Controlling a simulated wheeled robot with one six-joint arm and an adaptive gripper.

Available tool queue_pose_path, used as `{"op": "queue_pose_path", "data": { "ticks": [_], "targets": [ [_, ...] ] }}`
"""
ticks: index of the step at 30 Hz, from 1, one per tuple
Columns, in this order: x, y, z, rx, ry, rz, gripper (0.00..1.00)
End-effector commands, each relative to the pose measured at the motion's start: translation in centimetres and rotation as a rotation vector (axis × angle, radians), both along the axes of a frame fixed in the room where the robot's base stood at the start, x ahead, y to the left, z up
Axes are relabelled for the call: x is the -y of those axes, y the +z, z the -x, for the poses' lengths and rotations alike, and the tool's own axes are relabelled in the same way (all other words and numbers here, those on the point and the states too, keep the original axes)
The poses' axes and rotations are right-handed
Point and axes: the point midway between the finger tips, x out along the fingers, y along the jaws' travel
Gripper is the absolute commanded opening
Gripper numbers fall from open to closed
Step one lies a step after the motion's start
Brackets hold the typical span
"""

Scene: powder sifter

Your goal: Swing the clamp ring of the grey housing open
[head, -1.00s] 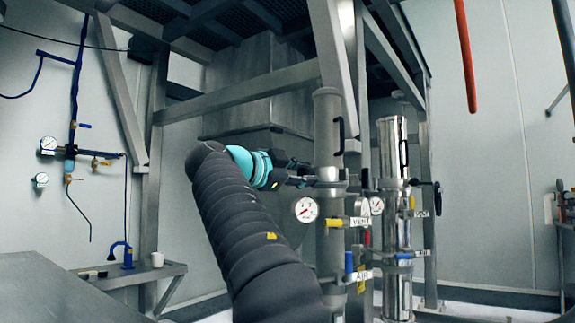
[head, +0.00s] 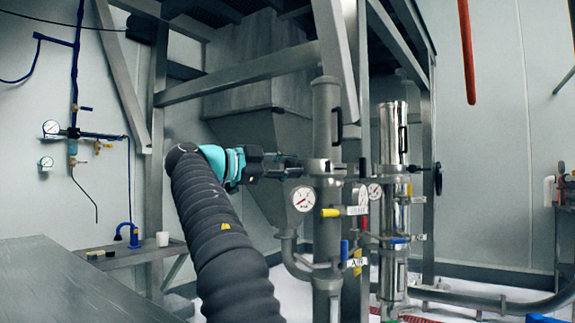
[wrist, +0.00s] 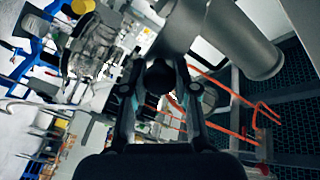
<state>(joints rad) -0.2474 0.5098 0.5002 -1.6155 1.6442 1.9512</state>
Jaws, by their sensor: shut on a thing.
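The grey housing (head: 326,115) is a matte upright cylinder in the middle of the head view, with a black handle high on its side. Its clamp ring (head: 325,166) is a metal band around it, just above a pressure gauge. My gripper (head: 297,162) reaches the ring's left side from the left. In the wrist view my gripper (wrist: 158,82) is shut on a round dark knob (wrist: 158,75) between its fingertips. The grey cylinder (wrist: 240,40) passes just beyond it. The fingers hide part of the knob, and I cannot tell whether the ring stands open.
A polished cylinder (head: 393,130) stands close right of the housing. A gauge (head: 303,198), a yellow-handled valve (head: 331,212) and a blue-handled valve (head: 345,250) sit below the ring. A bench (head: 125,255) is at left.

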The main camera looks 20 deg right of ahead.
Motion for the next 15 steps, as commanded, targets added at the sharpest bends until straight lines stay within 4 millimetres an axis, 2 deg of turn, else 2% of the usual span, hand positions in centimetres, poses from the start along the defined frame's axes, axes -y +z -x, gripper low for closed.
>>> {"op": "queue_pose_path", "data": {
  "ticks": [6,7,9,10,15],
  "targets": [
    [0.03,0.04,-0.12,-0.001,0.003,0.003,0.00],
    [0.02,0.05,-0.13,0.000,0.004,0.004,0.33],
    [-0.01,0.05,-0.12,0.000,0.004,0.004,0.51],
    [-0.05,0.05,-0.11,-0.001,0.005,0.003,0.55],
    [-0.25,0.04,-0.10,-0.001,0.007,0.003,0.55]
  ]
}}
